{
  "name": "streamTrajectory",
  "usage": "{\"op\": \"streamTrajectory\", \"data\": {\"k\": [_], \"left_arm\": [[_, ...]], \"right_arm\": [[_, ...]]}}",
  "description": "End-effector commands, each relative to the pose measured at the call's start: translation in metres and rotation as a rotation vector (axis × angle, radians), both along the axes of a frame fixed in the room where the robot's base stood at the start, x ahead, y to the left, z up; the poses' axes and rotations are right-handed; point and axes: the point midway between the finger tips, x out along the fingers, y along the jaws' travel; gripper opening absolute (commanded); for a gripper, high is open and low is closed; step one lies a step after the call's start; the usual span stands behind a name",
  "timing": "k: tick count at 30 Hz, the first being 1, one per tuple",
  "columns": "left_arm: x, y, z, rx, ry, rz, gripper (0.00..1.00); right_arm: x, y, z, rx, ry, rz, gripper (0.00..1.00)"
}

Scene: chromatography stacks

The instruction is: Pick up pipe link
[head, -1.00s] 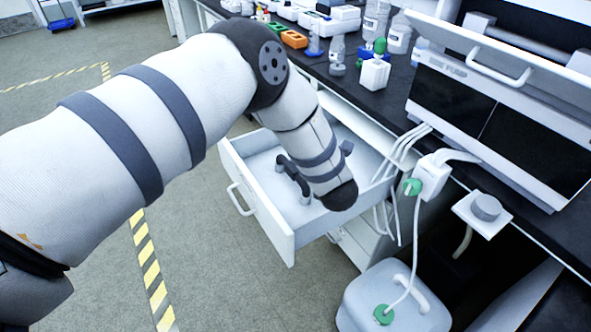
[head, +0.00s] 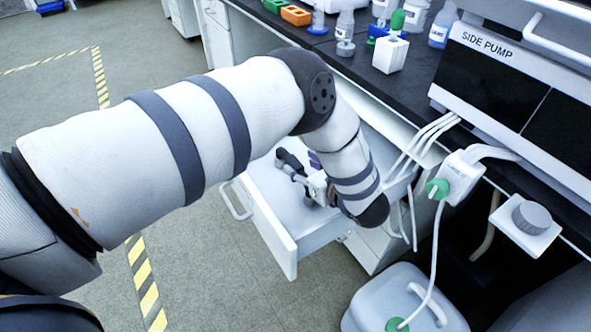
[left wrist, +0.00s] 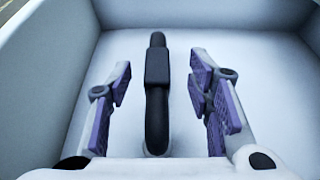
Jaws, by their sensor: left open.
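The pipe link (left wrist: 157,95) is a dark, slim piece with a thicker block at its middle. It lies on the floor of the open white drawer (left wrist: 245,50), lengthwise in the left wrist view. My left gripper (left wrist: 160,68) is open, with one purple-padded finger on each side of the link and a visible gap on both sides. The link's near end is close to the gripper's palm. In the head view the dark link (head: 289,161) shows beside my left gripper (head: 310,173), partly hidden by it. My right gripper is not in view.
The drawer's front wall (head: 268,228) and sides surround the gripper. The black bench top (head: 345,68) is above, with bottles and the side pump (head: 495,75). White tubes (head: 425,140) hang near the drawer's right side, above a white canister (head: 400,300).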

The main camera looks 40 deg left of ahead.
Motion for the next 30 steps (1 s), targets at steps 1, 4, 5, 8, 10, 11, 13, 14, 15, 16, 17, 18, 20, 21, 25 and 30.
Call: {"op": "streamTrajectory", "data": {"k": [1, 4, 5, 8, 10, 11, 13, 14, 15, 16, 17, 18, 20, 21, 25, 30], "left_arm": [[0.001, 0.009, -0.006, 0.002, 0.001, 0.001, 0.47], [0.007, 0.026, -0.015, 0.002, 0.001, 0.001, 0.47], [0.009, 0.030, -0.017, 0.003, 0.001, 0.001, 0.47], [0.012, 0.037, -0.020, 0.001, 0.003, 0.000, 0.47], [0.013, 0.038, -0.020, 0.001, 0.002, -0.001, 0.47], [0.013, 0.038, -0.020, 0.001, 0.001, -0.002, 0.47], [0.013, 0.038, -0.019, 0.001, 0.001, -0.002, 0.47], [0.013, 0.038, -0.019, 0.001, 0.001, -0.002, 0.47], [0.013, 0.038, -0.019, 0.001, 0.001, -0.002, 0.40], [0.013, 0.038, -0.019, 0.001, 0.001, -0.002, 0.33], [0.013, 0.038, -0.019, 0.001, 0.001, -0.002, 0.26], [0.013, 0.038, -0.019, 0.001, 0.001, -0.002, 0.17], [0.013, 0.038, -0.019, 0.001, 0.001, -0.002, 0.04], [0.013, 0.038, -0.019, 0.001, 0.001, -0.002, 0.00], [0.013, 0.038, -0.019, 0.001, 0.000, -0.001, 0.00], [0.013, 0.038, -0.018, 0.001, 0.000, -0.001, 0.00]], "right_arm": [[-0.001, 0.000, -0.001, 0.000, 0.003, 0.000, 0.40], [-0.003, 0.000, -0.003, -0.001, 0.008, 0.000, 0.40], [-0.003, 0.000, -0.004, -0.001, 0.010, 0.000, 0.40], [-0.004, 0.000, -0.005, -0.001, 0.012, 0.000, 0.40], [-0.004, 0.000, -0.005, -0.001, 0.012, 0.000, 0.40], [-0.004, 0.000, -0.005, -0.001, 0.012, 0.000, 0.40], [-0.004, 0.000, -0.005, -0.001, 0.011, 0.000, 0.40], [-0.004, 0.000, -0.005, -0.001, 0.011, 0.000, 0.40], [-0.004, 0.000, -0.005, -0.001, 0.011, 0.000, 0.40], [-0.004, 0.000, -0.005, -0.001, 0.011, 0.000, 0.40], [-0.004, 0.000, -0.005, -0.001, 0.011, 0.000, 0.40], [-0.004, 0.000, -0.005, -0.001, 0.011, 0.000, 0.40], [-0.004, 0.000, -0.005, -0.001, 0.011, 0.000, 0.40], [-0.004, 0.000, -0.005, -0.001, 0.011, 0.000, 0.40], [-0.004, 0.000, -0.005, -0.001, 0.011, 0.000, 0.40], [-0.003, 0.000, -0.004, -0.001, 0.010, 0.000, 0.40]]}}
